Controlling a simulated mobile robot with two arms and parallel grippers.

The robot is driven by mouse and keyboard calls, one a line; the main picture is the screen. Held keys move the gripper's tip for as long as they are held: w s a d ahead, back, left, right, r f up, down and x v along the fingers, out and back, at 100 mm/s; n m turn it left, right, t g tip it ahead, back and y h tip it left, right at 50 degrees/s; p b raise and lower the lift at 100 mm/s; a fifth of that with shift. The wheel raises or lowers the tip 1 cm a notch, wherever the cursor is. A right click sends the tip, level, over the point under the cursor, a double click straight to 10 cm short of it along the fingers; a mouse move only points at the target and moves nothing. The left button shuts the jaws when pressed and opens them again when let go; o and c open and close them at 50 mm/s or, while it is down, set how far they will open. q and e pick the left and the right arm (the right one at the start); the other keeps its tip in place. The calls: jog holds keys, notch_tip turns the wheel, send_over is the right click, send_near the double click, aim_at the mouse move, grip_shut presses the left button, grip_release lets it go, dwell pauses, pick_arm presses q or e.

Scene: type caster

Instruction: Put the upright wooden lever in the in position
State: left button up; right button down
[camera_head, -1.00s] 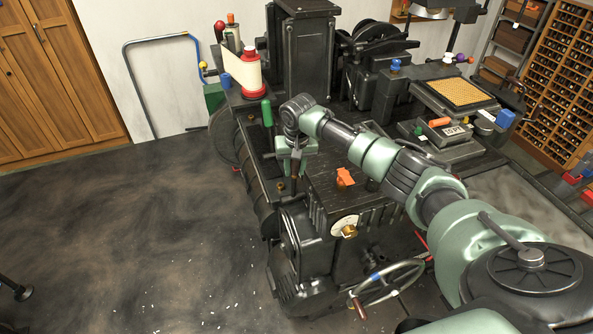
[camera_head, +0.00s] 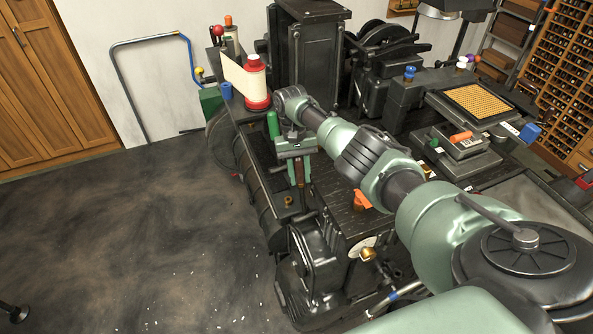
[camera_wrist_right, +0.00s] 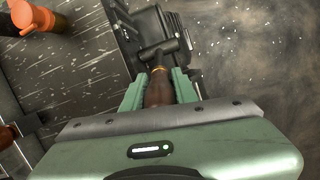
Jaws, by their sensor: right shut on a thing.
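The upright wooden lever (camera_wrist_right: 159,88) has a dark brown handle with a brass ring at its end. It stands on the black casting machine. My right gripper (camera_head: 299,178) is shut around this handle, one green finger on each side. In the right wrist view, the fingers (camera_wrist_right: 160,88) flank the handle and a dark metal rod with a crosspiece shows beyond it. In the head view the lever is a thin brown strip between the fingers, and its lower end is hard to make out. My left gripper is not in view.
A green-handled lever (camera_head: 273,124) stands just behind my right gripper. An orange part (camera_head: 362,201) sits on the machine top beside my arm. Open floor (camera_head: 130,240) lies left.

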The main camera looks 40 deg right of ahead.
jog(key=shift+w+r, duration=0.1)
jog(key=c, duration=1.5)
grip_release()
jog(key=o, duration=0.4)
jog(key=shift+w, duration=0.1)
jog(key=b+v, duration=0.2)
jog(key=v, duration=0.5)
jog(key=shift+w, duration=0.15)
jog(key=shift+d+r, duration=0.1)
jog(key=shift+r, duration=0.15)
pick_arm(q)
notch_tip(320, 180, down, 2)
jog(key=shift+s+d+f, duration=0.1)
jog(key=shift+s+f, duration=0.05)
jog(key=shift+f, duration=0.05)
